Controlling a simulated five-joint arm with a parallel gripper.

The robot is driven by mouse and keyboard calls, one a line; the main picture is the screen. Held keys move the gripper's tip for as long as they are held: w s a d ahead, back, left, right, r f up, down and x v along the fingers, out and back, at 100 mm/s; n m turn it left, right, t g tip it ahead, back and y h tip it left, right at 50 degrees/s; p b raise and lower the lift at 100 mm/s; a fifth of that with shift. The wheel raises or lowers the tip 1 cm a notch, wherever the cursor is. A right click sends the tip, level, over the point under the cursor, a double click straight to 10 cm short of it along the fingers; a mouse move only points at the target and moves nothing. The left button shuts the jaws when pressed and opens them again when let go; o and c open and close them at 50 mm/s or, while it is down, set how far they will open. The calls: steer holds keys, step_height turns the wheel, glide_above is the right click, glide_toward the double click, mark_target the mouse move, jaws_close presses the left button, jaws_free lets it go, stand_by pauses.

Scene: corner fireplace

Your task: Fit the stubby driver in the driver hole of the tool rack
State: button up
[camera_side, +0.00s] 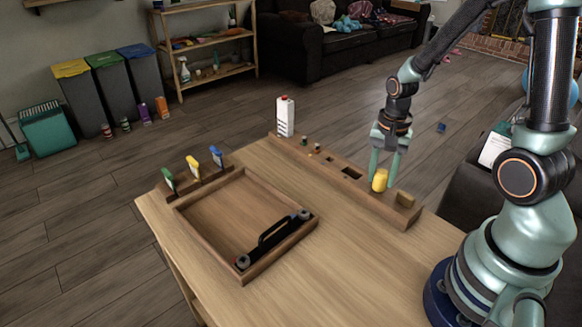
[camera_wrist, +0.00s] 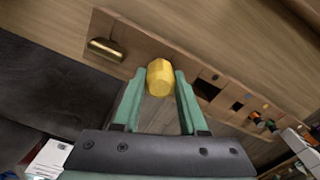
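The stubby driver (camera_side: 380,180) shows as a short, thick yellow handle; its shaft is hidden. It is over or in the tool rack (camera_side: 335,170), a long wooden block, near its right end. I cannot tell whether its shaft is in a hole. My gripper (camera_side: 384,167) points down, its two green fingers one on each side of the handle. In the wrist view, the fingertips (camera_wrist: 161,74) sit flush against the yellow handle (camera_wrist: 160,78), so my gripper looks shut on it. Dark openings (camera_wrist: 206,90) show in the rack beside it.
A brass-coloured piece (camera_wrist: 105,49) lies at the rack's end. A wooden tray (camera_side: 190,224) holds a black-handled tool (camera_side: 270,236). A small holder (camera_side: 196,180) bears green, yellow and blue items. A white carton (camera_side: 285,116) stands behind the rack. Bare tabletop lies between tray and rack.

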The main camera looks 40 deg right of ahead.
steer(key=o, duration=0.4)
steer(key=shift+o, duration=0.2)
step_height(320, 180, up, 11)
steer(key=a+r+n+t, duration=0.5)
steer(key=a+r+n, duration=0.3)
steer(key=n, duration=0.5)
steer(key=shift+s+a+r+n+t, duration=0.15)
steer(key=shift+s+a+n+t, duration=0.15)
steer(key=shift+a, duration=0.65)
